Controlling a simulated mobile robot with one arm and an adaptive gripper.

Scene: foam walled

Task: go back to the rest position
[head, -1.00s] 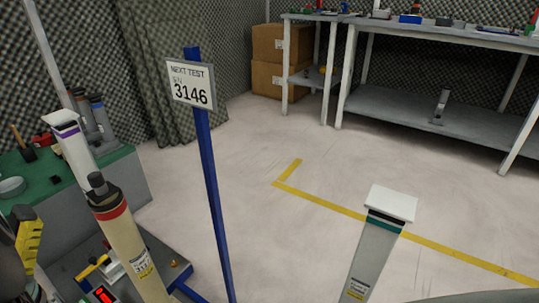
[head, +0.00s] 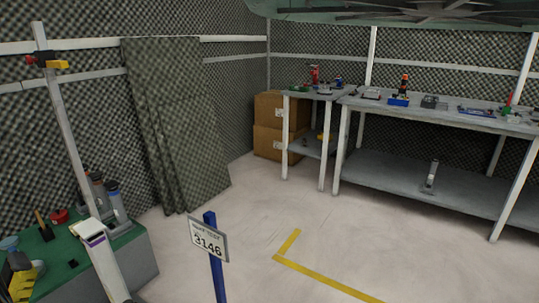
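My gripper is not clearly in view. A dark and yellow shape (head: 22,278) is cut off at the lower left edge, and I cannot tell what it is. No object is seen held. The blue post (head: 214,270) with a white sign (head: 208,240) reading 3146 stands at the lower middle. A white-topped post with a purple band (head: 98,248) stands at the lower left.
A green-topped bench (head: 133,247) at the left holds several cylinders. A grey workbench (head: 390,183) with a lower shelf stands at the back right. Cardboard boxes (head: 268,142) stand in the far corner. The floor around the yellow line (head: 315,276) is clear.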

